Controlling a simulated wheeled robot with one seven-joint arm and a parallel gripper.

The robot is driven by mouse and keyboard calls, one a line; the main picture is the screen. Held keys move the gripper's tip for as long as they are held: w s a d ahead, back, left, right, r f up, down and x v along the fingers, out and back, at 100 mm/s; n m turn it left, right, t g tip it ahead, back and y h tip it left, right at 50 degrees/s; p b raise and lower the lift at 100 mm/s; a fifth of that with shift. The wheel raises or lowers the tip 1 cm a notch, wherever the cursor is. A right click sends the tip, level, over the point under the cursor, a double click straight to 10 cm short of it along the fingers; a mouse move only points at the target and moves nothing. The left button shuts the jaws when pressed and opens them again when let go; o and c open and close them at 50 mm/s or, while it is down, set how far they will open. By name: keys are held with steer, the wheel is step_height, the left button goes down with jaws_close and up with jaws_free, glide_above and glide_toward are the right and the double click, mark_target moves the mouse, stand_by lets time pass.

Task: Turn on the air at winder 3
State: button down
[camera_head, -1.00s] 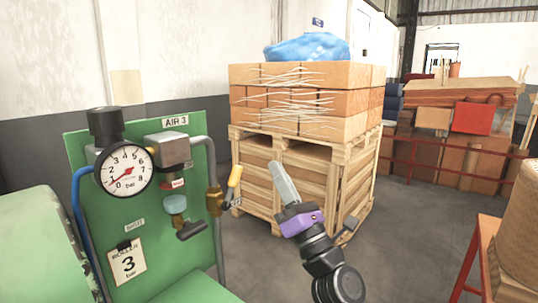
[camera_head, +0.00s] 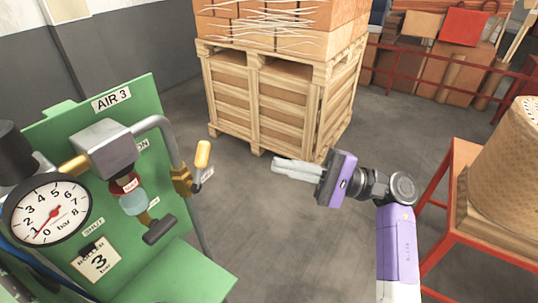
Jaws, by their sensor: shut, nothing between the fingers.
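The green AIR 3 panel (camera_head: 68,127) stands at the left. A brass valve (camera_head: 181,180) with a yellow-ended lever (camera_head: 202,154) sits on the grey pipe at its right edge, the lever pointing up. A second valve with a dark handle (camera_head: 160,230) is below the small filter bowl (camera_head: 133,201). The round gauge (camera_head: 48,212) has its red needle near the low end of the scale. My gripper (camera_head: 275,166) is shut and empty, pointing left, to the right of the yellow lever and apart from it.
A wooden pallet crate (camera_head: 262,100) stacked with boxes stands behind my gripper. An orange-red stand (camera_head: 452,190) with a large wrapped roll (camera_head: 510,165) is at the right. The grey floor (camera_head: 270,230) between the panel and my arm is clear.

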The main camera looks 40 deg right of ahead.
mark_target(200, 166)
steer(key=w+a+r+p, duration=0.4)
steer(key=w+a+p, duration=0.1)
steer(key=a, duration=0.5)
steer(key=shift+r, duration=0.2)
steer(key=shift+a+r+n+g+b, duration=0.1)
steer(key=shift+r+n+g+b, duration=0.1)
steer(key=shift+n+g+b, duration=0.4)
steer(key=shift+s+a+r+n+g+h+b, duration=0.2)
steer(key=shift+a+r+n+g+h+b, duration=0.35)
steer(key=shift+n+b, duration=0.8)
steer(key=shift+s+a+r+n+g+h+b, duration=0.15)
steer(key=shift+a+r+n+g+h+b, duration=0.3)
steer(key=shift+n+b, duration=0.9)
steer(key=shift+a+r+m+b, duration=0.15)
steer(key=shift+m+b, duration=0.15)
